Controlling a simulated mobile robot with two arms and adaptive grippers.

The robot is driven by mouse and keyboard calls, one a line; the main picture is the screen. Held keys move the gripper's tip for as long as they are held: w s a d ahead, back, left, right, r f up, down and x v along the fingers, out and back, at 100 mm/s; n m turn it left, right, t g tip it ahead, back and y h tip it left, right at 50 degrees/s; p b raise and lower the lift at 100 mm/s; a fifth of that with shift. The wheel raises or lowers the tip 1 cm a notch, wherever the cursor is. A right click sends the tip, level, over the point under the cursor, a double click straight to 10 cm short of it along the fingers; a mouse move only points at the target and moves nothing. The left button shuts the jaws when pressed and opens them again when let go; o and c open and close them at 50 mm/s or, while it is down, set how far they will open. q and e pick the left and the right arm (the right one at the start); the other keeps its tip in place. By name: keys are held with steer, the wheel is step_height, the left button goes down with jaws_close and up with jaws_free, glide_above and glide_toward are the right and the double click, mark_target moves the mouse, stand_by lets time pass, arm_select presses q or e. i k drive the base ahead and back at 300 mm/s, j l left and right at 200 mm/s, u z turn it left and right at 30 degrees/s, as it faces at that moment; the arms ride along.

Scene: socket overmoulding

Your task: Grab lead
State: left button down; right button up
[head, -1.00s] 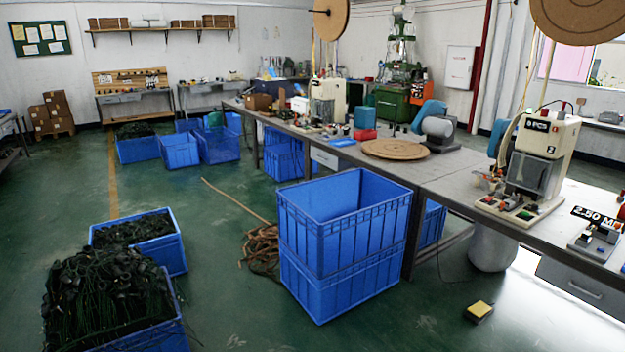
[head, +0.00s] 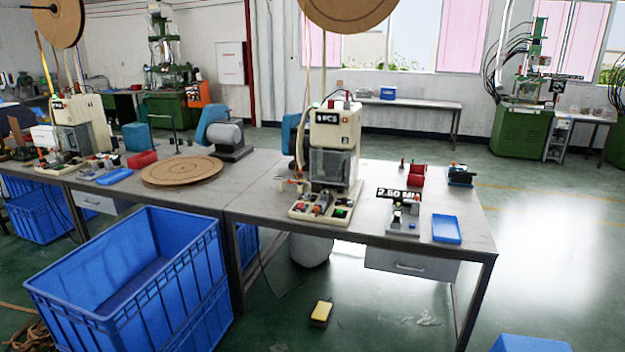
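Neither of my grippers is in the head view. I cannot make out a separate lead anywhere in this view. A large blue crate (head: 75,293) stands on the floor at the lower left, and the part of its inside that shows looks empty. A brown rope-like coil (head: 27,330) lies on the floor at the lower left edge, partly cut off. A cream terminal machine (head: 335,125) stands on the workbench (head: 262,217), with a small measuring device (head: 403,215) to its right.
A blue tray (head: 446,229) and a red bin (head: 417,175) sit on the bench's right part. A cardboard disc (head: 182,171) lies on its left part. A yellow foot pedal (head: 321,312) is on the floor. Open green floor (head: 560,260) lies to the right.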

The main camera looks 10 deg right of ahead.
mark_target(396, 216)
steer(key=i+z, duration=0.15)
steer(key=i, duration=0.45)
steer(key=i+z, duration=0.2)
steer(key=i, duration=0.4)
steer(key=i+z, duration=0.15)
steer(key=i, duration=0.4)
steer(key=i+j+z, duration=0.15)
steer(key=i, duration=0.45)
